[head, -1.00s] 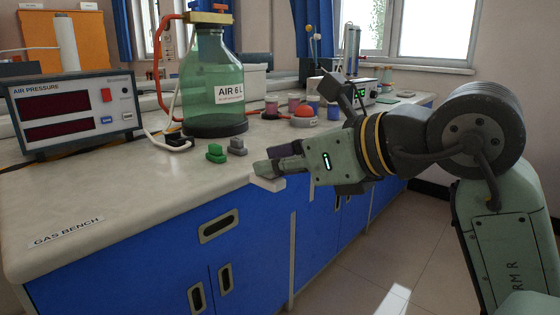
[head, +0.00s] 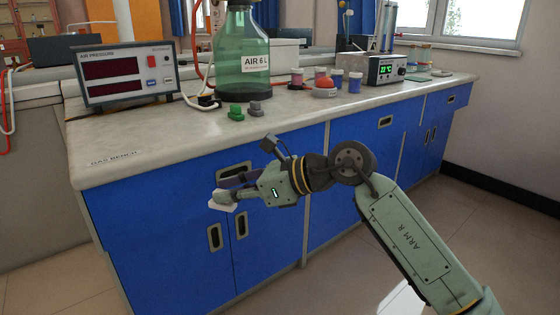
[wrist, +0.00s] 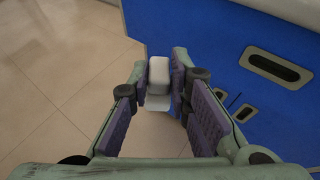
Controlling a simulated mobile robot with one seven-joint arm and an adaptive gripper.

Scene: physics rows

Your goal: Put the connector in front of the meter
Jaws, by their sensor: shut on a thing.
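My gripper (head: 228,193) is shut on a small white block-shaped piece, likely the connector (head: 221,206). It holds the piece in the air in front of the blue cabinet doors, below the bench top. In the wrist view the white connector (wrist: 158,82) sits between the fingertips (wrist: 160,82), with a wider flat part below its upper block. The meter (head: 126,74), a grey box marked AIR PRESSURE with two dark red displays, stands at the left of the bench, above and left of my gripper.
The bench top (head: 150,130) is clear in front of the meter, with a GAS BENCH label (head: 113,159) at its front left. A green piece (head: 236,113) and a grey piece (head: 256,109) lie before the green glass bottle (head: 242,60). A cable (head: 190,100) runs beside the meter.

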